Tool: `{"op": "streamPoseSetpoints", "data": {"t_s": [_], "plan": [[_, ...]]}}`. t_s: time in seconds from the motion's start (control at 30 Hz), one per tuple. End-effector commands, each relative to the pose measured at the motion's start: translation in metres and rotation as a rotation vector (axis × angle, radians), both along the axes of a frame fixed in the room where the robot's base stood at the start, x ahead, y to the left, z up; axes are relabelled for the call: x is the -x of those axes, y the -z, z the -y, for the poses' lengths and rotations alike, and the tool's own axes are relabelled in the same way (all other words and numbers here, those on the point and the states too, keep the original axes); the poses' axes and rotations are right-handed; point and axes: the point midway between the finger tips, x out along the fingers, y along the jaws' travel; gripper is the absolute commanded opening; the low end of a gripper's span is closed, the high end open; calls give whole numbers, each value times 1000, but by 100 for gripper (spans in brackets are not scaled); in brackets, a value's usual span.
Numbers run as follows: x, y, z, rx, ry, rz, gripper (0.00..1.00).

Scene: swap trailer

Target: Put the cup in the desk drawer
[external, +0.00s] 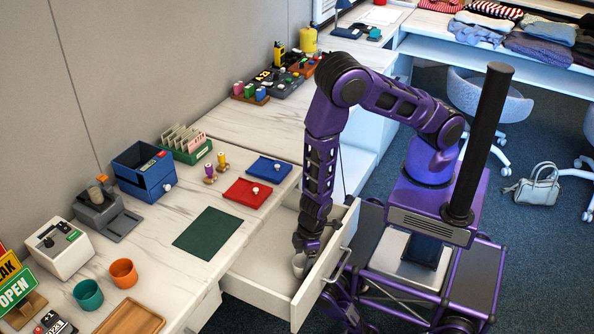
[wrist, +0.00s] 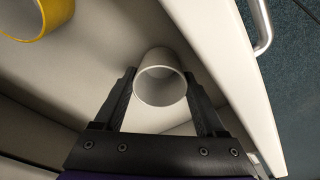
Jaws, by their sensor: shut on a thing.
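The light grey cup (wrist: 160,80) is between the two black fingers of my gripper (wrist: 160,92), which are shut on it at both sides. In the external view the cup (external: 299,263) shows just below my gripper (external: 304,250). Both are within the walls of the open desk drawer (external: 262,262). The drawer's front panel is close beside the cup, to its right in the wrist view. I cannot tell whether the cup touches the drawer floor. A yellow-rimmed round object (wrist: 35,18) lies in the drawer at the upper left of the wrist view.
The drawer handle (external: 337,265) projects outward near my base. On the desk stand a teal cup (external: 88,294), an orange cup (external: 124,273) and a wooden tray (external: 132,318). A green mat (external: 208,232) and a red tray (external: 247,193) lie farther back.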

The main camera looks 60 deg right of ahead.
Motion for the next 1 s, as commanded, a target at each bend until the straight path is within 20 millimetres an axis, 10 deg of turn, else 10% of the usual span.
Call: {"op": "streamPoseSetpoints", "data": {"t_s": [0.07, 0.1, 0.23, 0.57, 1.0], "plan": [[0, 4, 0, 0, 0, 0, 4], [0, 3, 0, 0, 0, 0, 76], [0, 3, 0, 1, 0, -1, 100], [0, -3, 0, 1, 0, -1, 100], [7, -64, 6, -2, 2, 1, 100]]}}
